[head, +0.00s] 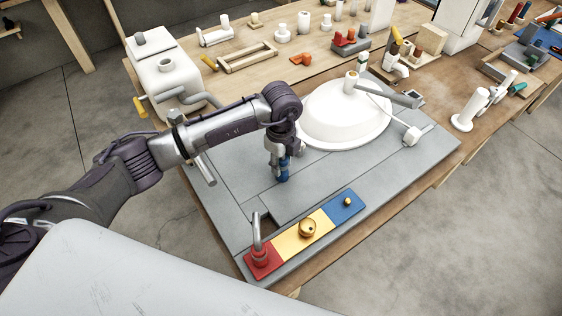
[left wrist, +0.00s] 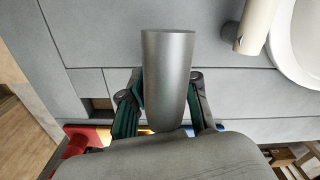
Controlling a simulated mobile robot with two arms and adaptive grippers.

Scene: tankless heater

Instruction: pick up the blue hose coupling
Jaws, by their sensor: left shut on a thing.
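My left gripper (head: 281,166) points down over the grey board, left of the white dome. A small blue piece, which looks like the blue hose coupling (head: 283,178), shows at its fingertips, low over or touching the board; I cannot tell which. In the left wrist view, the left gripper (left wrist: 166,108) has its two dark green fingers on either side of a grey metallic cylinder (left wrist: 168,75). No blue shows on that cylinder, and the fingers' far contact is partly hidden. My right gripper is not in view.
A red, yellow and blue strip (head: 286,246) lies in front, with a metal spout (head: 257,236) and brass fittings. The white dome (head: 345,113) with a grey lever stands right of the gripper. A white tank (head: 165,75) and several small parts are behind.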

